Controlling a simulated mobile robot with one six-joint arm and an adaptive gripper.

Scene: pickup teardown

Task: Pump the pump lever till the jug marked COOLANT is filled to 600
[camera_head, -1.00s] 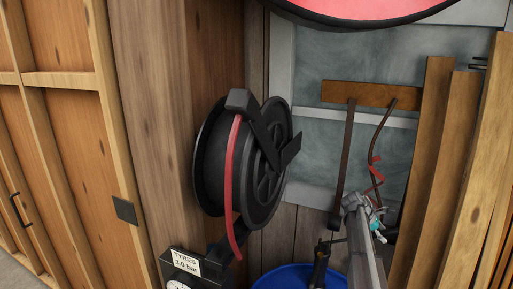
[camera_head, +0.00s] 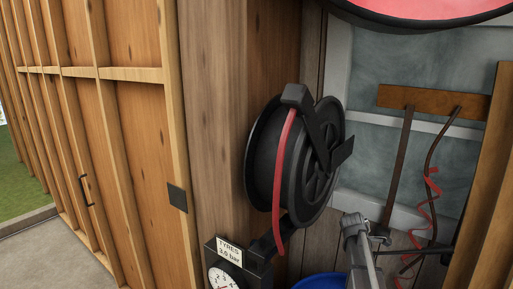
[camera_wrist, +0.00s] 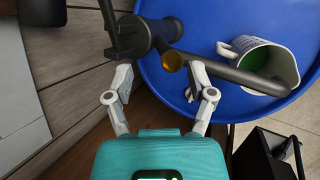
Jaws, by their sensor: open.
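In the wrist view, a dark hand pump (camera_wrist: 132,38) stands on the blue drum, with an amber round part (camera_wrist: 172,61) at its side. A dark bar (camera_wrist: 235,74) runs from the pump to the right, passing over or in front of the jug. I cannot tell whether it is the lever or the spout. The white jug (camera_wrist: 287,62) has green inside; its label and level cannot be read. My gripper (camera_wrist: 160,68) is open below the pump, its fingers spread and apparently empty. The head view does not clearly show pump, jug or gripper.
The blue drum top (camera_wrist: 200,100) also shows at the bottom of the head view (camera_head: 320,281). A black hose reel (camera_head: 295,165) with a red hose hangs on the wall. A gauge (camera_head: 224,278) marked TYRES is below. A black box (camera_wrist: 262,155) stands beside the drum.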

